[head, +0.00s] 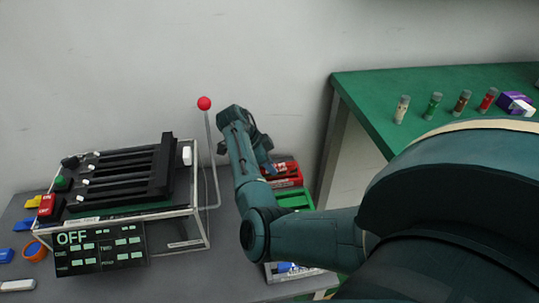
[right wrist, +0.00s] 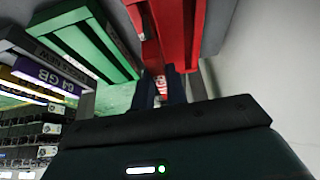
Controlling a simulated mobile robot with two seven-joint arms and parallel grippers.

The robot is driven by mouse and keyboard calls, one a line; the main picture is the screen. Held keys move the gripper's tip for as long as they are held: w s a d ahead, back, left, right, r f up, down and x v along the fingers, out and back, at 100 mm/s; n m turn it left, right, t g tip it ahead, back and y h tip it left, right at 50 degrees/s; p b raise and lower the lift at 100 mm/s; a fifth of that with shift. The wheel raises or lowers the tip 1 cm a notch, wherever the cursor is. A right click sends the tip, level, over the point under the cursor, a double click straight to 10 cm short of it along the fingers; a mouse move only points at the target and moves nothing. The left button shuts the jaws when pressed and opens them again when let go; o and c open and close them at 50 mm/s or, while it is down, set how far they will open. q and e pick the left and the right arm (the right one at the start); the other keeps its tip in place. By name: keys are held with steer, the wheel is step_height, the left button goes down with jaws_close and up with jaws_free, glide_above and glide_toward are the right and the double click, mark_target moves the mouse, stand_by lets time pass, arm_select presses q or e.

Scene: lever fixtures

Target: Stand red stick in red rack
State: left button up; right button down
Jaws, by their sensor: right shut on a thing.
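The red rack (right wrist: 178,35) fills the top middle of the right wrist view. In the head view the red rack (head: 288,182) is partly hidden behind my right arm. My right gripper (head: 267,170) is at the rack. In the right wrist view its two fingers (right wrist: 163,90) are shut on the red stick (right wrist: 160,84), a small red piece with white marks, just at the near end of the red rack. Most of the stick is hidden, and I cannot tell whether it stands inside the rack. My left gripper is not in view.
A green rack (right wrist: 85,42) is beside the red one, with a purple piece marked 64 GB (right wrist: 48,76) further left. A framed lever panel (head: 125,180) and a red-knobbed lever (head: 204,104) stand left of my arm. A green table (head: 440,80) holds several small bottles.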

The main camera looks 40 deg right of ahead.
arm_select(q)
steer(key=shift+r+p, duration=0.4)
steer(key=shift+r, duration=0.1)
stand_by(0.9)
